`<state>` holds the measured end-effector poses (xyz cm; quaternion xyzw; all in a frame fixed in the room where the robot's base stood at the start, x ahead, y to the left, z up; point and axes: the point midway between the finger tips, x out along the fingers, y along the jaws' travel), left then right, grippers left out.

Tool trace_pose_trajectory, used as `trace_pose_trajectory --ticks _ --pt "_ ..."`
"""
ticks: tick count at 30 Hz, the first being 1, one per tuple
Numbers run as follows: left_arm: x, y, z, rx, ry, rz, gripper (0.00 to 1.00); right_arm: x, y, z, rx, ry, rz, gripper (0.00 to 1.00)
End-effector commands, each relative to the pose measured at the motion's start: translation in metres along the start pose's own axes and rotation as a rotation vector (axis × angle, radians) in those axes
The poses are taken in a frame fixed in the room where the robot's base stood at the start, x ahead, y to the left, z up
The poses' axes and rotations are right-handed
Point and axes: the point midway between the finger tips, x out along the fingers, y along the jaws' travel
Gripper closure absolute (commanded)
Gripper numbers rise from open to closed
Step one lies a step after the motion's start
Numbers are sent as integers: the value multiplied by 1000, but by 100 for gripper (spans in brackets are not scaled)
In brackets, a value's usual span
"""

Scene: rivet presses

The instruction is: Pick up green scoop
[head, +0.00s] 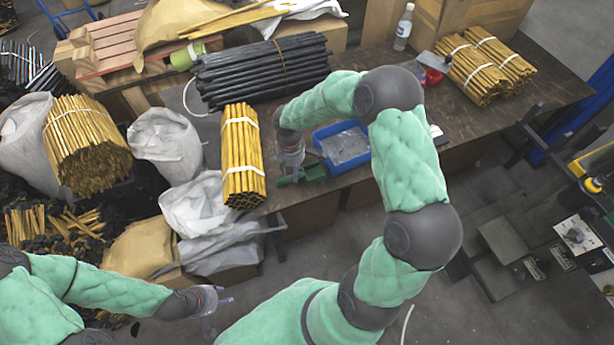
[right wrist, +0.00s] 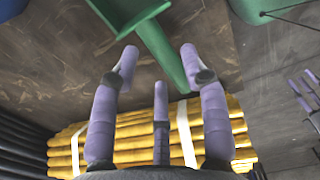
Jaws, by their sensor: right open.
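The green scoop (head: 307,174) lies on the dark table beside the front of a blue tray (head: 340,145). In the right wrist view its scoop handle (right wrist: 165,52) reaches down between my right gripper's spread fingertips, and its wider part is cut off by the top edge. My right gripper (head: 291,162) hangs over the handle end of the scoop, between the yellow bundle and the tray. The same right gripper (right wrist: 160,62) is open in the right wrist view, with no finger closed on the handle. My left gripper (head: 218,299) is low at the left, open and empty, away from the table.
A bundle of yellow rods (head: 242,155) lies close to the left of my right gripper. Black rods (head: 262,70) lie behind. The table's right part is fairly clear.

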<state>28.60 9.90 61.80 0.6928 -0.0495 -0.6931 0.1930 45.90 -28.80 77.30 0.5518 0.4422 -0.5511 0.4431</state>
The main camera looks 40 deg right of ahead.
Motion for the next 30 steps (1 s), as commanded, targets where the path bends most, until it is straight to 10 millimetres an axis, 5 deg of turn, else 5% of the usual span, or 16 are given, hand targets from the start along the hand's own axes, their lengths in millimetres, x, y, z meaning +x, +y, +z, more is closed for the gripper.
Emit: trace_pose_trajectory --ticks 7,16,21,30 --pt "21 -7 -1 0 0 0 60 38 0 0 -2 0 -3 55" --pt "21 -7 -1 0 0 0 60 42 0 0 -1 0 -1 55" --pt "21 -7 -1 0 0 0 60 42 0 0 -1 1 -1 100" --pt "20 -7 -1 0 0 0 60 41 0 0 -1 1 -1 100"
